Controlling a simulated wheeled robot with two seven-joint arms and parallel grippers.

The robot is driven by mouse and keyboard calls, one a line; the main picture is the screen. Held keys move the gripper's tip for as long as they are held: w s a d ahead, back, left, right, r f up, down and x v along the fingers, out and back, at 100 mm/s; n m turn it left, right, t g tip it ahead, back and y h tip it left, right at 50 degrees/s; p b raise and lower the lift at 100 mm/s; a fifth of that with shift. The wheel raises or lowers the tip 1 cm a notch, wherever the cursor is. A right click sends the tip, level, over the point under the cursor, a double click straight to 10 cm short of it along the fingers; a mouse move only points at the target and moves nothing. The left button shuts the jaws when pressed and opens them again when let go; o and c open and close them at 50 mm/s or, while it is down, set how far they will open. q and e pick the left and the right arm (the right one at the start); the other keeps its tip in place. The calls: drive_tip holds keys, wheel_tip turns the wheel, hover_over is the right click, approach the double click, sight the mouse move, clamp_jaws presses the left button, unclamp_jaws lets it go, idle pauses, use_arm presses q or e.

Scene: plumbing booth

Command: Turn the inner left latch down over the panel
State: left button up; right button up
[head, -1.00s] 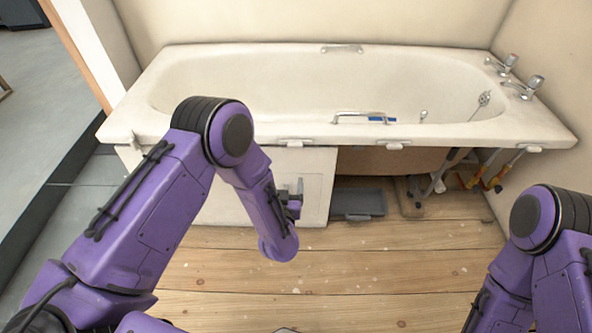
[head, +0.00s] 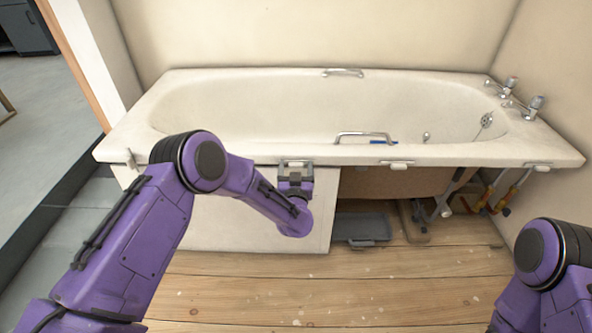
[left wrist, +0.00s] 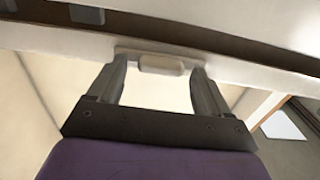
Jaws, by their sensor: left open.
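The white bath panel (head: 262,215) stands under the left half of the bath's front rim. The inner left latch (left wrist: 160,64) is a small pale block under the rim, lying level along it. In the head view my gripper mostly hides it. My left gripper (head: 295,170) is raised to the rim, open, with its fingertips on either side of the latch. In the left wrist view a finger shows at each end of the latch; I cannot tell if they touch it. My right arm shows at the lower right, its gripper out of view.
The outer left latch (head: 131,159) points down at the panel's left end. Two more latches (head: 397,165) (head: 538,167) lie level on the rim to the right. Right of the panel the underside is open, with a grey tray (head: 362,228) and pipes (head: 440,205). The floorboards in front are clear.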

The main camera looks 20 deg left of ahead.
use_arm(q)
drive_tip(key=c, duration=1)
drive_tip(key=shift+c, duration=0.2)
drive_tip(key=shift+n, duration=0.3)
drive_tip(key=n, duration=0.3)
drive_tip(key=shift+a+f+n, duration=0.1)
drive_tip(key=shift+n, duration=0.2)
drive_tip(key=n, duration=0.4)
drive_tip(key=shift+s+a+f+b, duration=0.1)
drive_tip(key=shift+b, duration=0.2)
drive_tip(key=n, duration=0.4)
drive_tip(key=shift+f+b, duration=0.1)
drive_tip(key=shift+b, duration=0.25)
drive_tip(key=shift+f+n+b, duration=0.1)
drive_tip(key=shift+n+b, duration=0.35)
drive_tip(key=shift+n, duration=1.65)
